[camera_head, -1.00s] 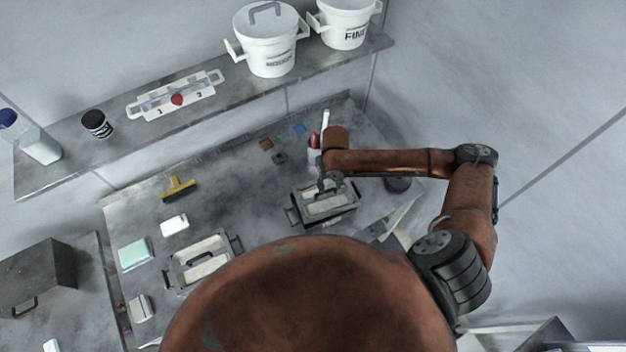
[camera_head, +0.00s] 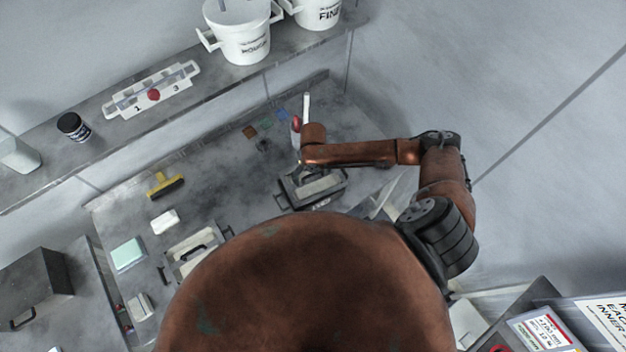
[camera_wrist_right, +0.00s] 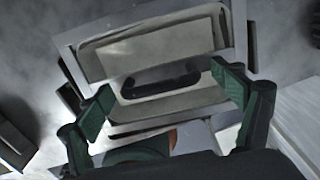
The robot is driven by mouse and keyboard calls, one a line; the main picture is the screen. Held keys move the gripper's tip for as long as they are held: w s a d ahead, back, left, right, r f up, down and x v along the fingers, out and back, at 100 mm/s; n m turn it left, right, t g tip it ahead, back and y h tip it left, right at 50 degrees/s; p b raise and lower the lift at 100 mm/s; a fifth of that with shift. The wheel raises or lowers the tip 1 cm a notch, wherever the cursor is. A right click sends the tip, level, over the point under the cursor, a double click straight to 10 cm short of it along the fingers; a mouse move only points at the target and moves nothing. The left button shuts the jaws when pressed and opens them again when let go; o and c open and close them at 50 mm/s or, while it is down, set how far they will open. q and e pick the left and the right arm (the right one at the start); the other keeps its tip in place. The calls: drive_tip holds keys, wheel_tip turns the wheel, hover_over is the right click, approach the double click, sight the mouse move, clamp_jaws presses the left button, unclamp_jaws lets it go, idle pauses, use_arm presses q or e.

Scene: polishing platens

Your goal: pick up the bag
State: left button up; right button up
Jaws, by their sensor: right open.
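I cannot make out a bag for certain in either view. My right gripper (camera_wrist_right: 165,98) is open and empty in the right wrist view, its green-padded fingers spread either side of a dark handle (camera_wrist_right: 160,80). The handle is on a pale plate in a grey tray (camera_wrist_right: 238,30). I cannot tell if the fingers touch anything. In the head view the same tray (camera_head: 340,183) stands on the bench under my right wrist, which hides most of the gripper. My left gripper is not in view.
A second handled tray (camera_head: 225,235), a yellow-handled brush (camera_head: 165,186), a white block (camera_head: 165,222) and a pale green block (camera_head: 128,253) are on the bench. Buckets (camera_head: 242,35) stand on the shelf. Printed labels (camera_head: 543,330) show at lower right.

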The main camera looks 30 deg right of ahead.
drive_tip(key=shift+c, duration=0.7)
drive_tip(key=c, duration=1.8)
drive_tip(key=shift+c, duration=0.2)
drive_tip(key=shift+r, duration=0.1)
